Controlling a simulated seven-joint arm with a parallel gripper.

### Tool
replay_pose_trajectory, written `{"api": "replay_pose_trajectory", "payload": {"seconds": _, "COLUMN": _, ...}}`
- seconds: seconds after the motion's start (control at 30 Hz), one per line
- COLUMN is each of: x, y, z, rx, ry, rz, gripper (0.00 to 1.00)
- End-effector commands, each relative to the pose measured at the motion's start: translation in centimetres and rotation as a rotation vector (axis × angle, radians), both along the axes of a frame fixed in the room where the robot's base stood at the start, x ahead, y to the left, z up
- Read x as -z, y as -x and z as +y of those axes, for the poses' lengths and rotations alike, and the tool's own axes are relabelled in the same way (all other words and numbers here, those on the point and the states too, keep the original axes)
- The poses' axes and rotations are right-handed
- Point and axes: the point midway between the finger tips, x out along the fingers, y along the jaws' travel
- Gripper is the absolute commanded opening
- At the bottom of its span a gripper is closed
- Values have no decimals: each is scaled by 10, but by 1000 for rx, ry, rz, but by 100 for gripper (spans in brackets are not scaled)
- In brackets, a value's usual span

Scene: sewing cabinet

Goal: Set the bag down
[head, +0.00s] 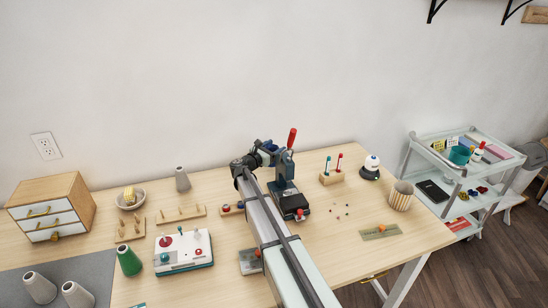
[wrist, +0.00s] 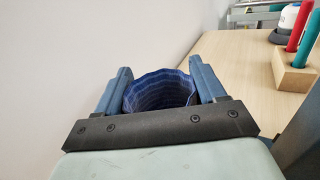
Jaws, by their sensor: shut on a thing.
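My gripper (wrist: 158,74) is shut on a dark blue, ribbed, round-mouthed bag (wrist: 160,92), seen in the wrist view between its two blue-grey fingers. The black gripper body hides the bag's near lower part. In the head view my gripper (head: 267,151) is above the back part of the wooden table (head: 350,225), close to the wall. It is beside a dark blue press with a red handle (head: 291,138). In the head view the bag is too small and too mixed with the gripper to make out clearly.
A wooden block with teal and red pegs (head: 332,177) and a white-topped dark item (head: 371,168) stand to the right. A ribbed beige cup (head: 400,196) is near the right edge. Small red bits lie mid-table. A grey cone (head: 182,180) stands to the left.

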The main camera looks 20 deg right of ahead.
Motion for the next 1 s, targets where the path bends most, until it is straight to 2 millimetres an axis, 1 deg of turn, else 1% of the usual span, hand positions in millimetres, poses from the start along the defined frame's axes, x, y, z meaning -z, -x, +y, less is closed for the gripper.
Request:
{"api": "replay_pose_trajectory", "payload": {"seconds": 0.13, "x": 10, "y": 0, "z": 0, "rx": 0, "ry": 1, "rz": 2, "gripper": 35}}
{"api": "replay_pose_trajectory", "payload": {"seconds": 0.3, "x": 31, "y": 0, "z": 0, "rx": -1, "ry": 0, "rz": 2, "gripper": 35}}
{"api": "replay_pose_trajectory", "payload": {"seconds": 0.4, "x": 39, "y": 0, "z": 0, "rx": -1, "ry": 0, "rz": 1, "gripper": 35}}
{"api": "replay_pose_trajectory", "payload": {"seconds": 0.77, "x": 41, "y": 0, "z": 0, "rx": -1, "ry": 0, "rz": 1, "gripper": 35}}
{"api": "replay_pose_trajectory", "payload": {"seconds": 0.8, "x": 42, "y": 0, "z": 0, "rx": -1, "ry": -1, "rz": 0, "gripper": 71}}
{"api": "replay_pose_trajectory", "payload": {"seconds": 1.0, "x": 41, "y": 0, "z": 0, "rx": -1, "ry": -1, "rz": 0, "gripper": 91}}
